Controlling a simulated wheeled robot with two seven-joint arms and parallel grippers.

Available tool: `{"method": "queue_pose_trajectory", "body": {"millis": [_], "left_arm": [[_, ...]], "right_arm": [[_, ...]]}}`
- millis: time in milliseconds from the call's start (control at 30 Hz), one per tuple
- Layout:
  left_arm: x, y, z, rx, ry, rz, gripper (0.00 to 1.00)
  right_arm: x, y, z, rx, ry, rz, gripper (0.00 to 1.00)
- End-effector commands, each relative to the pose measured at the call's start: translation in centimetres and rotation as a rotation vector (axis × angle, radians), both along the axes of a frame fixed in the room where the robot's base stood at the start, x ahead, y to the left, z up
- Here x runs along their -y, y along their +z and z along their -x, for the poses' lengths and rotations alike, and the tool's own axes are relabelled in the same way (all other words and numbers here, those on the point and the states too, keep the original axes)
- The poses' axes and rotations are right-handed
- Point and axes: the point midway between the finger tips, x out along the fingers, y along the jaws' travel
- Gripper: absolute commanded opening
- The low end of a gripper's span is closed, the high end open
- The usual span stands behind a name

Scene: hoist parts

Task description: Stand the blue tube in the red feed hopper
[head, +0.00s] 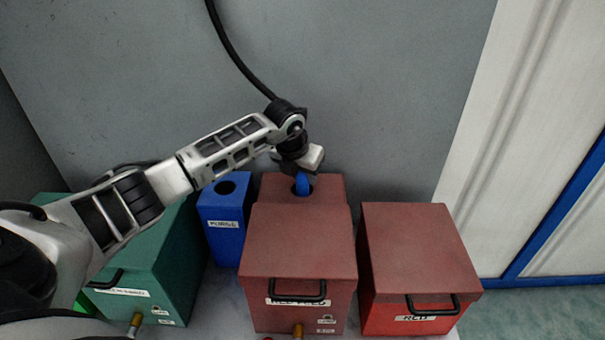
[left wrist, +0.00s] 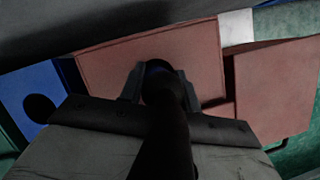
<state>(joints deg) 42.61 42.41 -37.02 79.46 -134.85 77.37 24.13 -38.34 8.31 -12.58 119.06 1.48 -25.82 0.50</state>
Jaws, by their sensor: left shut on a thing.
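My left gripper (head: 303,172) is above the back part of the middle red box, the red feed hopper (head: 298,240), which has a partly legible label on its front. It is shut on the blue tube (head: 302,185), of which a short blue piece shows below the fingers. The tube's lower end is at the dark round opening in the hopper's rear top; how deep it reaches is hidden. In the left wrist view a dark round shape (left wrist: 165,105) lies between the fingers, with the red hopper top (left wrist: 195,55) beyond. My right gripper is out of view.
A blue box (head: 226,225) with a round hole stands left of the hopper. A green box (head: 150,260) is farther left, and another red box (head: 415,245) stands close on the right. A black hose (head: 238,58) hangs before the grey wall (head: 380,80).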

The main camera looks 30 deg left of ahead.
Motion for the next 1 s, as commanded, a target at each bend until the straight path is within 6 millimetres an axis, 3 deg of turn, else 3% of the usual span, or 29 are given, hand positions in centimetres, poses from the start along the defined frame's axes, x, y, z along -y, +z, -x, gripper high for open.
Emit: {"method": "queue_pose_trajectory", "body": {"millis": [767,800,867,900,1000], "left_arm": [[-0.02,-0.94,-0.04,0.002,0.001,0.001,0.04],[-0.02,-0.95,-0.03,0.002,0.001,0.001,0.35],[-0.02,-0.96,-0.04,0.002,0.001,0.000,0.52],[-0.02,-0.96,-0.03,0.002,0.001,0.000,0.58],[-0.02,-0.97,-0.02,0.001,0.001,0.000,0.58]], "right_arm": [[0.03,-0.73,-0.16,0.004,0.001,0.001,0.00],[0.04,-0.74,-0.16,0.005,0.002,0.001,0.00],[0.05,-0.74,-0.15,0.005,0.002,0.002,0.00],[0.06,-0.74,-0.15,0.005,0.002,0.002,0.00],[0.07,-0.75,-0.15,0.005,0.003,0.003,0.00]]}}
